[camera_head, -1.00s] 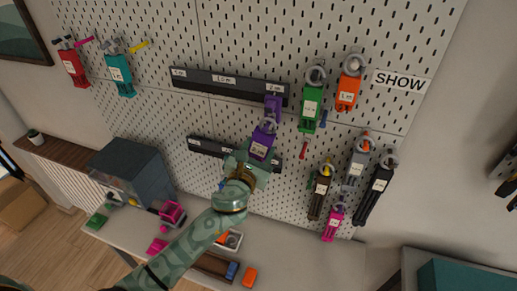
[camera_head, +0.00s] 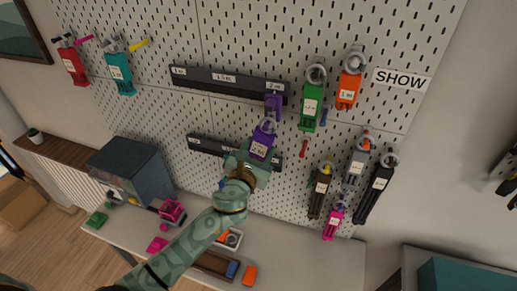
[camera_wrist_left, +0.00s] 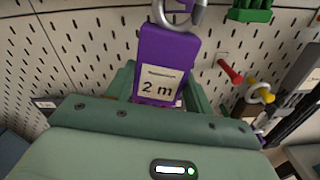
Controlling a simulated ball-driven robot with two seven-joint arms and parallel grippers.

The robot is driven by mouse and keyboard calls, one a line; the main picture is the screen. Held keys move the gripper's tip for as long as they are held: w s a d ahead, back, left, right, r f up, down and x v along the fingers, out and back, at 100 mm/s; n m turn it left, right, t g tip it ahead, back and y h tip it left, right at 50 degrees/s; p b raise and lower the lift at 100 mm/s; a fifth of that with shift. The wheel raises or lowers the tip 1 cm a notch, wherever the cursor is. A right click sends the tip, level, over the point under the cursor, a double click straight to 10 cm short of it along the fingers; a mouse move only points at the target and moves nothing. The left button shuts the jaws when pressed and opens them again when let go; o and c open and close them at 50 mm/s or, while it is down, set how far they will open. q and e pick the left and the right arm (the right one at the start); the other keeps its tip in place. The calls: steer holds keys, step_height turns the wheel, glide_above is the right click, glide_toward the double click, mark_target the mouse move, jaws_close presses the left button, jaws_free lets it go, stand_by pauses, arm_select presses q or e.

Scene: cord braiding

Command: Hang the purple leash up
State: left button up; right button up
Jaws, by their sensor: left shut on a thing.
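The purple leash (camera_head: 262,141) is upright in front of the pegboard (camera_head: 245,45), with a metal ring at its top. My left gripper (camera_head: 250,166) is shut on its lower part. In the left wrist view the purple leash (camera_wrist_left: 165,57) shows a "2 m" label and the ring, and the fingers of my left gripper (camera_wrist_left: 160,98) stand either side of it. A smaller purple piece (camera_head: 273,103) shows just above the ring; I cannot tell whether they touch. My right gripper is not in view.
A dark labelled strip (camera_head: 225,80) runs above the leash and another (camera_head: 205,145) lies behind it. Green (camera_head: 309,107) and orange (camera_head: 348,92) leashes hang to the right, with several others below. A bare red peg (camera_head: 303,149) sticks out nearby. A table with small items stands below.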

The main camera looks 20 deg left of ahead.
arm_select(q)
steer(key=o, duration=1.1)
steer(key=shift+o, duration=1.4)
steer(key=shift+s+p, duration=0.4)
steer(key=shift+s, duration=1)
steer(key=shift+s+a, duration=0.1)
steer(key=shift+s, duration=1.55)
